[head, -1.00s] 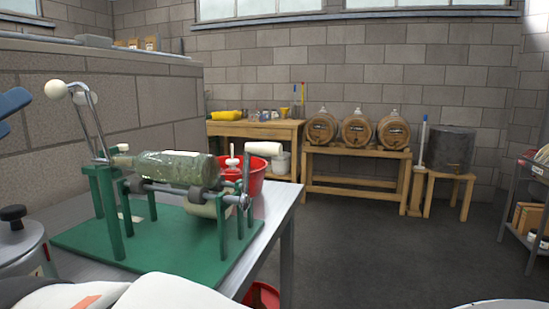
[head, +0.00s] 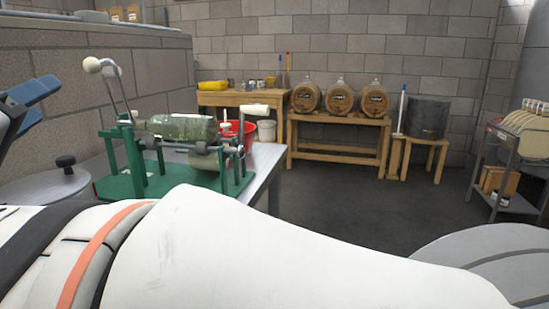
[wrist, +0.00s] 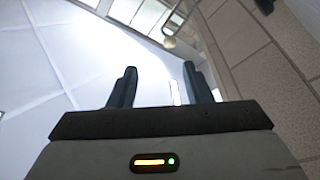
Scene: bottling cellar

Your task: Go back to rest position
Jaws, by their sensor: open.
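My gripper (head: 47,101) is at the left edge of the head view, its blue-grey fingers apart and nothing between them. In the wrist view my gripper (wrist: 160,85) points up toward the bright ceiling and windows, its two dark fingers spread and empty. My white arm crosses the bottom of the head view. The green bottle labelling stand (head: 120,185) is on the metal table (head: 262,165), to the right of the gripper and apart from it. A green glass bottle (head: 178,127) lies on its side on the stand's rollers.
A red bucket (head: 247,133) is behind the stand. A lidded metal pot (head: 45,186) is at left. A wooden bench (head: 245,98), barrels (head: 340,97) on a rack and a dark drum (head: 428,117) line the back wall. A shelf cart (head: 500,165) is at right. Dark floor between is clear.

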